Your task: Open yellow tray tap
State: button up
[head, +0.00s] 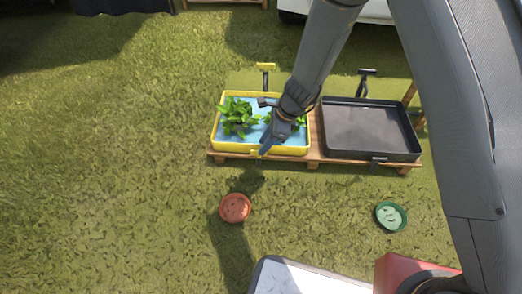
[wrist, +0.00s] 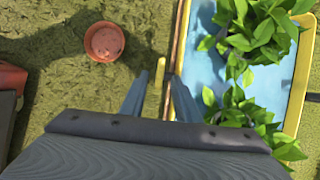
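The yellow tray (head: 214,137) stands on a low wooden stand, with leafy green plants (head: 238,118) and a blue surface inside. A small yellow handle at its front edge (head: 254,154) sits right by my gripper (head: 267,148); it also shows in the wrist view (wrist: 160,73). A second yellow tap (head: 265,67) on a dark post stands behind the tray. In the wrist view my gripper (wrist: 158,88) is open, with the yellow handle in the gap near its fingertips. I cannot tell whether the fingers touch it. The tray's yellow rim shows at right (wrist: 300,85).
A black tray (head: 412,150) stands to the right on the same wooden stand (head: 313,152), with a dark tap (head: 366,75) behind it. A red pot (head: 235,208) and a green pot (head: 391,216) stand on the grass in front. The grass at left is clear.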

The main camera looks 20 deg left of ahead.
jog(key=shift+b+x, duration=0.75)
jog(key=shift+x, duration=1.05)
grip_shut()
